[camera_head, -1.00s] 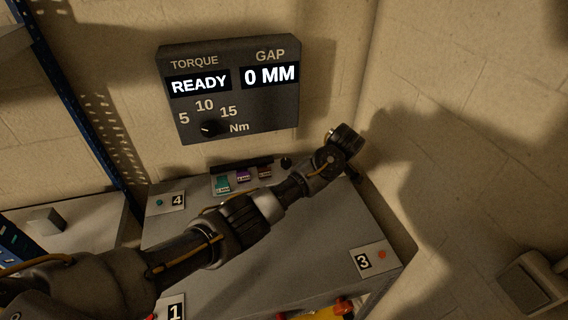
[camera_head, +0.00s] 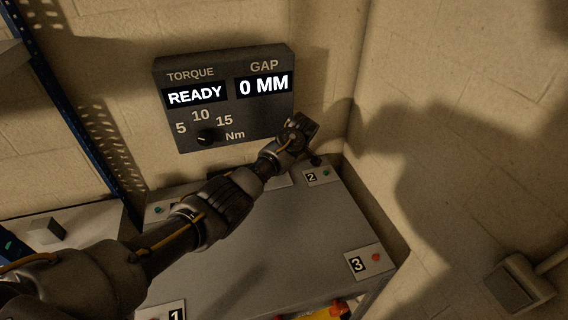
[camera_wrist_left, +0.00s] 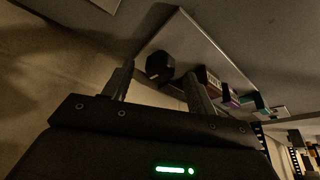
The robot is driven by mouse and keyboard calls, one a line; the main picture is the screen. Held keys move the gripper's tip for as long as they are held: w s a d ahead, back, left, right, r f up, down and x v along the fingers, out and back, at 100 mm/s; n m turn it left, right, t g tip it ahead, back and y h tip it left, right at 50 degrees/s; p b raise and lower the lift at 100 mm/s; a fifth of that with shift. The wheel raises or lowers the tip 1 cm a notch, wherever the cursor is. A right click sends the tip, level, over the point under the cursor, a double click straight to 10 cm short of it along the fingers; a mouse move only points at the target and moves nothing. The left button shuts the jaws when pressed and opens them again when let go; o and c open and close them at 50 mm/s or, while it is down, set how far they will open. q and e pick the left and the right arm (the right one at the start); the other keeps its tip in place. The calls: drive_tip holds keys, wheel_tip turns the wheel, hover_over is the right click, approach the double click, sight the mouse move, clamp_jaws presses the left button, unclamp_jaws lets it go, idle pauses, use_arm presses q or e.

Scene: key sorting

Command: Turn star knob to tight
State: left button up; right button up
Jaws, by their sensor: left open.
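A black, many-sided knob (camera_wrist_left: 160,66), likely the star knob, shows in the left wrist view beyond and between the fingertips. It appears apart from both fingers. Whether it is star-shaped is too dark to tell. In the head view it is hidden or cannot be told from my arm. My left gripper (camera_head: 305,137) is over the back edge of the grey bench, just below and right of the display panel (camera_head: 174,149). In the left wrist view its two fingers (camera_wrist_left: 158,76) are spread and empty. My right gripper is in neither view.
The panel reads READY and 0 MM, with a black torque dial (camera_head: 206,138). The grey bench top (camera_head: 285,235) is mostly clear, with labels 2 (camera_head: 311,177) and 3 (camera_head: 356,265). Small coloured blocks (camera_wrist_left: 232,98) sit beside the knob. Wall stands close behind.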

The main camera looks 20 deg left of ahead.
use_arm(q)
drive_tip(key=shift+a+f, duration=0.1)
drive_tip(key=shift+f, duration=0.45)
drive_tip(key=c, duration=1)
drive_tip(key=shift+r+m+p, duration=0.15)
drive_tip(key=shift+m+p, duration=0.25)
drive_tip(key=shift+p, duration=0.4)
drive_tip(key=m+p, duration=0.2)
drive_tip(key=m+t+h+p, duration=0.1)
drive_tip(key=m+p, duration=0.1)
drive_tip(key=shift+s+a+r, duration=0.1)
drive_tip(key=shift+s+a, duration=0.1)
drive_tip(key=m+h+p, duration=0.1)
drive_tip(key=m+p, duration=0.1)
drive_tip(key=m, duration=0.1)
drive_tip(key=shift+a+t+p, duration=0.15)
drive_tip(key=shift+t+p, duration=0.2)
drive_tip(key=shift+t, duration=0.05)
drive_tip(key=shift+a+f+m+h+p, duration=0.1)
drive_tip(key=shift+m+h+p, duration=0.25)
drive_tip(key=shift+m, duration=0.4)
drive_tip(key=shift+a+f+m+h+p, duration=0.1)
drive_tip(key=shift+m+h+p, duration=0.2)
drive_tip(key=shift+m, duration=0.45)
